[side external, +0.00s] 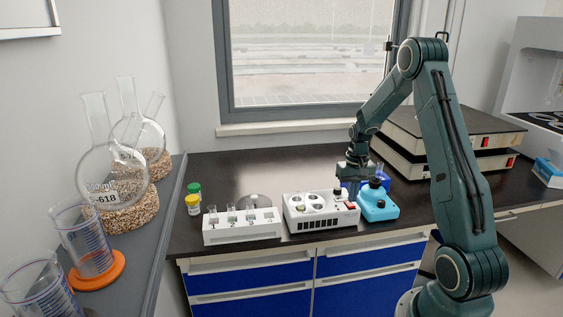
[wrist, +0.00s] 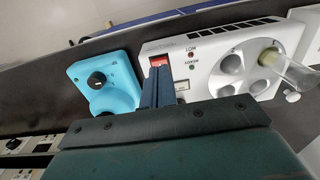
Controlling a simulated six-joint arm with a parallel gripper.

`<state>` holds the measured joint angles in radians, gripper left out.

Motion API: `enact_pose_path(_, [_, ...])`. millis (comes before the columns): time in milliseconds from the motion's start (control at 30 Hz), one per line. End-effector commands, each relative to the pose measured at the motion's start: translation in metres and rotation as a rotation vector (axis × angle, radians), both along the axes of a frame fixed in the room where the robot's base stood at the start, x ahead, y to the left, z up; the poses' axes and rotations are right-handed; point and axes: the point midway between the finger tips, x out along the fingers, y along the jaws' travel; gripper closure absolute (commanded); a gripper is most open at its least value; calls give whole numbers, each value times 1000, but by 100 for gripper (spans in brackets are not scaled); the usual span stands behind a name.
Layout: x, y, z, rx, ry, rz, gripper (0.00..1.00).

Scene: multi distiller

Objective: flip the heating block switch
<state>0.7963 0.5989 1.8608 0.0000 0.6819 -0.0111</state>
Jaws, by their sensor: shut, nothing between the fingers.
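The heating block is a white box with round wells (side external: 321,223) near the front edge of the black bench; it also shows in the wrist view (wrist: 200,45). Its red switch (side external: 350,206) sits at the right end of its top and shows in the wrist view (wrist: 158,61) just beyond my fingertips. My gripper (wrist: 157,75) is shut and empty, its fingers together over the switch end of the block. The fingers cover part of the area around the switch. I cannot tell whether they touch it. A clear tube (wrist: 292,70) stands in one well.
A blue device with a black knob (side external: 379,211) stands close to the right of the block. A white tube rack (side external: 243,231) is on its left. Bench behind the rack is mostly clear.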

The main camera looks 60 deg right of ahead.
Motion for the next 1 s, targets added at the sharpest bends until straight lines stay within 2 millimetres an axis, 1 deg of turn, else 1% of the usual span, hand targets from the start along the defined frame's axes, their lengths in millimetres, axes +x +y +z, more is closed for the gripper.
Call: enact_pose_path(1000, [0, 0, -11, 0, 0, 0, 100])
